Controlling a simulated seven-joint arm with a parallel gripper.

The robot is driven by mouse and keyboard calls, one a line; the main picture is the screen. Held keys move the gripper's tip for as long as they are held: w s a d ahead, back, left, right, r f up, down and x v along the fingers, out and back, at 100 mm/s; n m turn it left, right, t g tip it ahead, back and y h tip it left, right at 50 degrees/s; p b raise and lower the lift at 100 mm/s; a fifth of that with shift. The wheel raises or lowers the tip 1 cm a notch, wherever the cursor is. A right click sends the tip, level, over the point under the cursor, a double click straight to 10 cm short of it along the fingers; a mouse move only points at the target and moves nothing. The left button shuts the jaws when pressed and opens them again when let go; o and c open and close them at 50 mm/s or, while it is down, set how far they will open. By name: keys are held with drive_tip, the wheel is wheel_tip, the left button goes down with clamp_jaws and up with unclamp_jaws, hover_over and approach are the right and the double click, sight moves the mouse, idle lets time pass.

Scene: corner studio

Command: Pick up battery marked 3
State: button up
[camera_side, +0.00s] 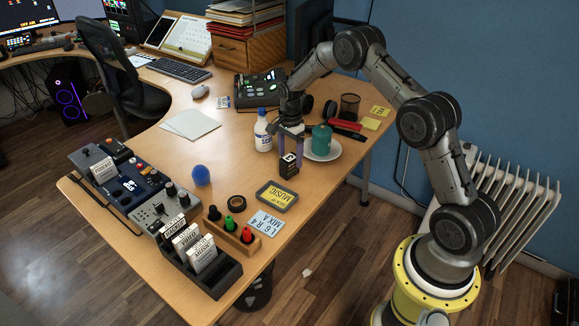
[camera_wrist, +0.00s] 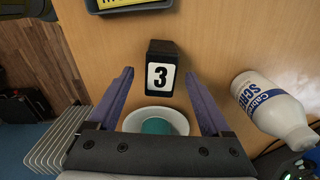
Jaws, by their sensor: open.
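The battery marked 3 is a small black block with a white label and a black "3". It stands on the desk in the side view (camera_side: 288,168) and near the upper middle of the wrist view (camera_wrist: 161,52). My gripper (camera_side: 290,150) is open and points down just above the battery. In the wrist view its two purple fingers (camera_wrist: 158,74) are spread wide, one on each side of the battery's image, with visible gaps. Nothing is held. I cannot tell exactly how far the fingertips are above it.
A white plate (camera_side: 332,153) with a teal cup (camera_side: 321,138) is close behind the battery. A white bottle (camera_side: 263,133) stands to its left. A grey tray with a yellow label (camera_side: 262,189) lies in front.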

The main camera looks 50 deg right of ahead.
sight(289, 165)
wheel_tip(289, 165, down, 4)
drive_tip(key=shift+a+f, duration=0.15)
drive_tip(key=shift+f, duration=0.1)
clamp_jaws()
idle(0.3)
drive_tip(key=shift+w+r, duration=0.1)
